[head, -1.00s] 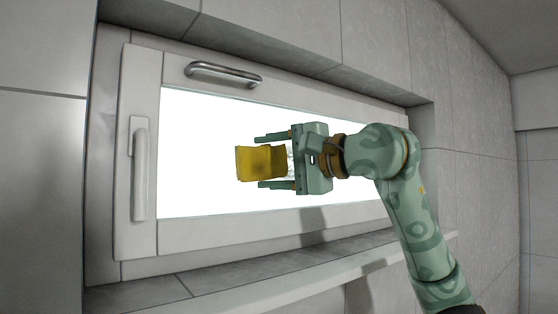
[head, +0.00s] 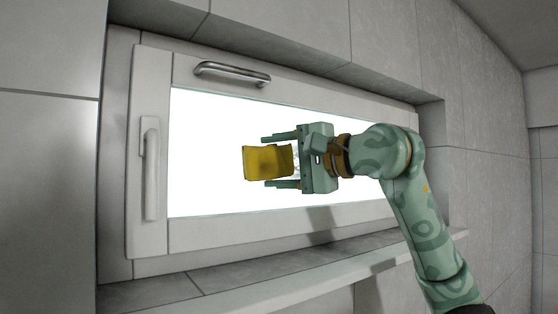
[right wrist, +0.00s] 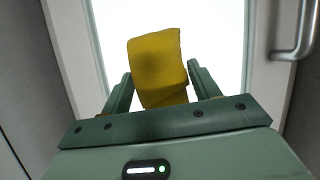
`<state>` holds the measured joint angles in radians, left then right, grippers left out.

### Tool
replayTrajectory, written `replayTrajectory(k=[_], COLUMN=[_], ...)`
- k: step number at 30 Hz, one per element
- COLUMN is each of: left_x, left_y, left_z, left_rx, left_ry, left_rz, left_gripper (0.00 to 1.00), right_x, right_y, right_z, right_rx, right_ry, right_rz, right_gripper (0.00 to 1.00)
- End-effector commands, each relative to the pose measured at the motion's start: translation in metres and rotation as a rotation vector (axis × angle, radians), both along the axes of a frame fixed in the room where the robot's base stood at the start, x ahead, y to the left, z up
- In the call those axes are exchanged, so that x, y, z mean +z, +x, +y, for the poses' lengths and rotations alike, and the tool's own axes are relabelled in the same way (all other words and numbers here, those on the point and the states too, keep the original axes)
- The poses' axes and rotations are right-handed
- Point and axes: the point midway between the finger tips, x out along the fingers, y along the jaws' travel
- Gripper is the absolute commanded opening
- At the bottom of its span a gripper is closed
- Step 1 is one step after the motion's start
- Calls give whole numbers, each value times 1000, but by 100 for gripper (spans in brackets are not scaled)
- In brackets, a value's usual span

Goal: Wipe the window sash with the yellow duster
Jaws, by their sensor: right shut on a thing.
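The window sash (head: 268,235) is a pale frame around a bright white pane, set in a grey tiled recess. My right gripper (head: 270,161) is in front of the pane, near its middle, pointing left in the head view. It is shut on the yellow duster (head: 258,163), a folded cloth that sticks out beyond the fingertips. In the right wrist view the duster (right wrist: 158,62) stands up between the two fingers against the bright pane. I cannot tell whether the duster touches the glass. My left gripper does not show.
A white lever handle (head: 149,170) is on the sash's left side. A metal pull bar (head: 232,70) sticks out from its top rail and also shows in the right wrist view (right wrist: 300,35). A pale sill ledge (head: 290,292) runs below the window.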

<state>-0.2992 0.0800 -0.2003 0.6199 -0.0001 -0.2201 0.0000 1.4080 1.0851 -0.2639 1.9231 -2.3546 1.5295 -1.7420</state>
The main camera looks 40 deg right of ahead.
Motion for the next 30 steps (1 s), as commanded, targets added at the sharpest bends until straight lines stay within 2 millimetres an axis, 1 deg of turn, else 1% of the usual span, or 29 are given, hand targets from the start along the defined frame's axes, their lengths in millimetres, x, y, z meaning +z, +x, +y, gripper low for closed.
replayTrajectory(k=[20,30], left_x=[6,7], left_y=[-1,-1], left_z=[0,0], left_rx=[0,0], left_ry=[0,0], left_rz=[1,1], left_gripper=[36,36], right_x=[0,0], right_y=[11,7], right_z=[-2,-34], right_rx=[0,-3], right_ry=[0,2], right_rz=[0,1], right_gripper=[43,43])
